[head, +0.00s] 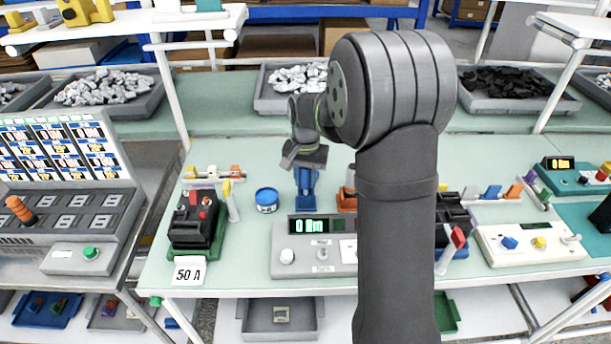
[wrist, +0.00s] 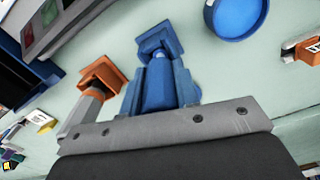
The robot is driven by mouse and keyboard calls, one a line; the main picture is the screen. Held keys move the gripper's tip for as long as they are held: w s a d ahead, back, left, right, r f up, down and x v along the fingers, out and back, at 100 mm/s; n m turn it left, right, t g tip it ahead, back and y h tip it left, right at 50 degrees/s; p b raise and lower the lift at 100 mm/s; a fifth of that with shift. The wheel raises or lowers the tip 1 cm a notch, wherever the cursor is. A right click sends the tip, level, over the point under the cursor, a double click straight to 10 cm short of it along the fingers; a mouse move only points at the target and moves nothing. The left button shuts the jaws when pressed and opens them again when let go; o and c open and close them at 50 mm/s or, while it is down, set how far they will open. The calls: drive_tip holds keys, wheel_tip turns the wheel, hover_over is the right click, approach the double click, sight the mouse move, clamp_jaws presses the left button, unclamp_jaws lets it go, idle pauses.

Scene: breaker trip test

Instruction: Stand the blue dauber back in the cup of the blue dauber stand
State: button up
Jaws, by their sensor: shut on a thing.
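My gripper (head: 305,160) is shut on the blue dauber (wrist: 158,82) and points down over the bench, left of the arm's dark links. The dauber shows in the wrist view as a blue body just beyond the grey jaw bar. The blue dauber stand (wrist: 155,38) is a blue piece with a squarish end, right at the dauber. In the head view the two merge into one upright blue shape (head: 306,187) under the gripper. They share one colour, so I cannot tell whether the dauber is inside the cup or just above it.
An orange stand (wrist: 100,75) with a pale handle is close beside the blue one. A round blue tin (head: 267,200) lies to the left. A grey meter box (head: 305,255) is in front. A black breaker on a green base (head: 195,225) stands further left.

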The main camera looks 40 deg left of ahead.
drive_tip(key=shift+f, duration=0.7)
drive_tip(key=o, duration=1)
drive_tip(key=shift+o, duration=0.2)
wheel_tip(320, 180, up, 18)
drive_tip(key=shift+f, duration=0.25)
drive_tip(key=shift+f, duration=0.1)
wheel_tip(320, 180, down, 17)
drive_tip(key=shift+f, duration=0.1)
